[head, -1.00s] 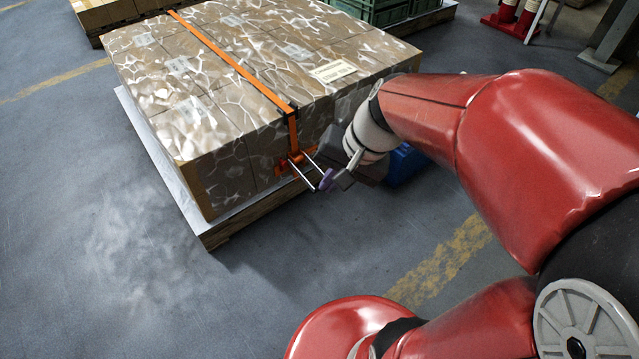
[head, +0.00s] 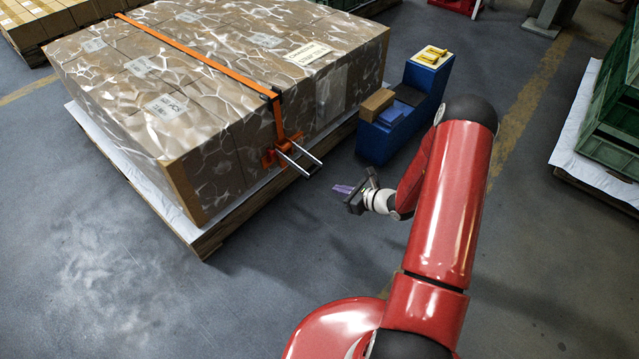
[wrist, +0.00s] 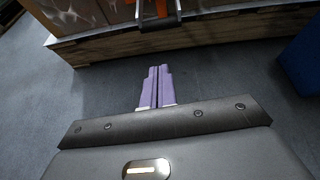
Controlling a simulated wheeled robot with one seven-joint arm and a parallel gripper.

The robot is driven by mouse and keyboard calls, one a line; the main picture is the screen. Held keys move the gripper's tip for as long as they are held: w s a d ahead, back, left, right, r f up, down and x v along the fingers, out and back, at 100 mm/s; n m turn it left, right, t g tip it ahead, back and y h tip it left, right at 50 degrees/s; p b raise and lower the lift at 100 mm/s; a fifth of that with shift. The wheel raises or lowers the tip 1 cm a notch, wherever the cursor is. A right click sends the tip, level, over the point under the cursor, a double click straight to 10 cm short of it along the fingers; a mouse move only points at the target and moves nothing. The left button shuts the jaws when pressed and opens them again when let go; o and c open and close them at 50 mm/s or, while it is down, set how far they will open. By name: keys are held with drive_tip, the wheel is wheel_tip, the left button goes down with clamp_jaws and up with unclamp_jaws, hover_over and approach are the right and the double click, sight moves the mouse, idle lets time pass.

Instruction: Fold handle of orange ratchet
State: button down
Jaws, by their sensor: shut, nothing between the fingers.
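The orange ratchet (head: 277,153) sits on the near side of the wrapped box stack, at the lower end of the orange strap (head: 215,62). Its handle (head: 301,157), two pale metal bars joined by a crossbar, sticks out from the stack toward the lower right. In the wrist view the handle's end (wrist: 158,22) shows at the top middle, cut off by the frame edge. My gripper (head: 340,188) is below and right of the handle, apart from it. Its purple fingers (wrist: 155,84) are together with nothing between them, and point toward the stack.
The wrapped stack (head: 225,115) stands on a wooden pallet (head: 213,240). A blue cart (head: 398,135) with a cardboard box (head: 377,104) stands behind my gripper. Green crates (head: 613,130) stand at the far right. The floor in front of the pallet is clear.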

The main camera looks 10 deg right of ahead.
drive_tip(key=w+a+f+m+b, duration=0.1)
drive_tip(key=w+a+f+b, duration=0.1)
drive_tip(key=w+a+f, duration=0.35)
drive_tip(key=shift+h, duration=0.3)
drive_tip(key=shift+w+d+r+p, duration=0.1)
drive_tip(key=shift+w+r, duration=0.25)
drive_tip(key=shift+r, duration=0.25)
drive_tip(key=shift+w+d+r+p, duration=0.15)
drive_tip(key=shift+w+r, duration=0.15)
drive_tip(key=shift+r, duration=0.35)
drive_tip(key=shift+w+d+r+p, duration=0.1)
drive_tip(key=shift+w+r, duration=0.25)
drive_tip(key=shift+r, duration=0.25)
drive_tip(key=shift+r, duration=0.1)
drive_tip(key=shift+s+d+r+p, duration=0.1)
drive_tip(key=shift+r+p, duration=0.25)
drive_tip(key=shift+p, duration=0.15)
